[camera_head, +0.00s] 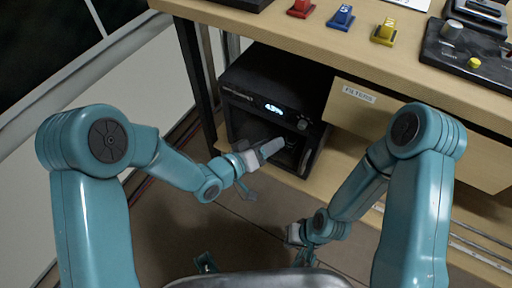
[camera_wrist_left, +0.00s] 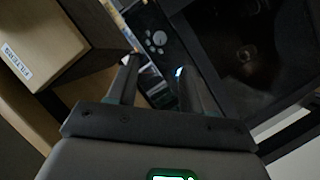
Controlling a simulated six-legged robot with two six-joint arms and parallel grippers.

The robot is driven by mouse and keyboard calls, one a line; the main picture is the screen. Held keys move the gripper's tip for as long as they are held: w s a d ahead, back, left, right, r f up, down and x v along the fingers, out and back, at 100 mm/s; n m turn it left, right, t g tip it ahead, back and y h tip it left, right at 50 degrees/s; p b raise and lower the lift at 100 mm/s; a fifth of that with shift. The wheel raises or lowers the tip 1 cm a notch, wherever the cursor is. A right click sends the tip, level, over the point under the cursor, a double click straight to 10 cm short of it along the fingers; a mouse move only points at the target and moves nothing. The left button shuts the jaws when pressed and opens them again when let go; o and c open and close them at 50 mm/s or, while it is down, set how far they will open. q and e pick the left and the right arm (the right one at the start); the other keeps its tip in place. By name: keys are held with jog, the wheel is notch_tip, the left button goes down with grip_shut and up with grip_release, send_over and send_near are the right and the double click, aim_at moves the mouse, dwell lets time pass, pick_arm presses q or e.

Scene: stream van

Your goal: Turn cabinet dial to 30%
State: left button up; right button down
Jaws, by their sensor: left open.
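The black cabinet (camera_head: 265,80) stands on the lower shelf under the table. Its front carries a lit display (camera_head: 274,108) and a round dial (camera_head: 302,125) to the right of it. The dial also shows in the left wrist view (camera_wrist_left: 159,38), beyond the fingertips; its setting is too small to read. My left gripper (camera_head: 272,148) is in front of the cabinet, below the dial in the head view. In the left wrist view its two fingers (camera_wrist_left: 157,72) are apart with nothing held between them. My right gripper (camera_head: 294,234) hangs low, away from the cabinet; its fingers are unclear.
A wooden drawer (camera_head: 370,108) labelled FILTERS is right of the cabinet; it also shows in the left wrist view (camera_wrist_left: 50,35). On the tabletop are red (camera_head: 300,8), blue (camera_head: 341,17) and yellow (camera_head: 384,31) blocks and a control panel (camera_head: 465,50). A table leg (camera_head: 195,75) stands left.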

pick_arm(q)
jog(key=v, duration=0.5)
jog(key=shift+p, duration=0.3)
jog(key=shift+f, duration=0.1)
jog(key=s+a+f+n+g+y, duration=0.25)
jog(key=s+a+f+y, duration=0.2)
jog(key=a+f, duration=0.35)
jog(key=s+a+f+n+g+y, duration=0.25)
jog(key=s+a+f, duration=0.25)
jog(key=f, duration=0.5)
jog(key=s+a+f+m+g+y, duration=0.15)
jog(key=s+g, duration=0.25)
jog(key=s, duration=0.5)
notch_tip(320, 180, up, 25)
jog(key=p, duration=2.5)
jog(key=shift+w+p, duration=0.2)
jog(key=shift+p, duration=0.1)
jog(key=shift+f, duration=0.15)
